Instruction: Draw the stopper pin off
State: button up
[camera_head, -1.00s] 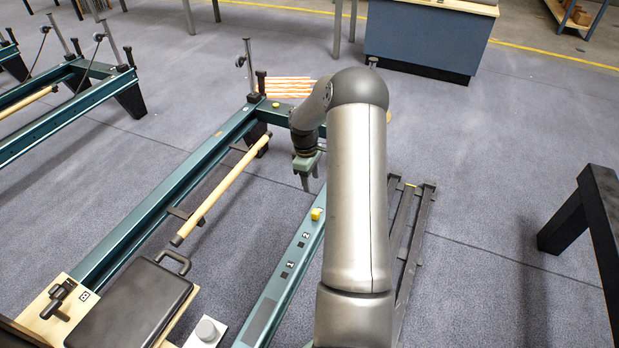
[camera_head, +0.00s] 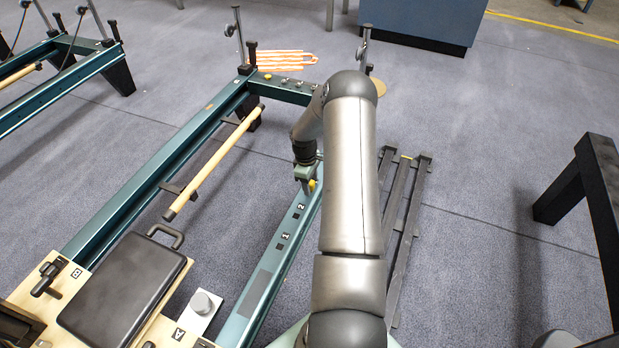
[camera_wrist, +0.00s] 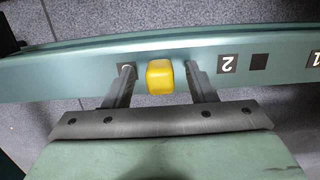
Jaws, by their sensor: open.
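The stopper pin shows as a yellow rounded knob (camera_wrist: 160,77) on the teal rail (camera_wrist: 90,68) in the wrist view, beside the label "2". My gripper (camera_wrist: 160,82) is open, with one finger on each side of the knob and a visible gap on both sides. In the head view my gripper (camera_head: 305,185) is over the right-hand rail (camera_head: 262,285), and a bit of the yellow knob (camera_head: 312,185) shows beside the fingers. The pin's shaft is hidden.
The black padded carriage (camera_head: 125,290) lies at lower left, with a wooden bar (camera_head: 215,160) beyond it between the rails. A dark slatted frame (camera_head: 400,230) lies right of my arm. A black-legged stand (camera_head: 590,190) is at far right. Orange-striped straps (camera_head: 287,60) lie behind.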

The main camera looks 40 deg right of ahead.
aim_at(312, 182)
jog(key=c, duration=1.1)
jog(key=shift+o, duration=0.2)
jog(key=shift+r+p, duration=1.75)
jog(key=shift+r, duration=0.95)
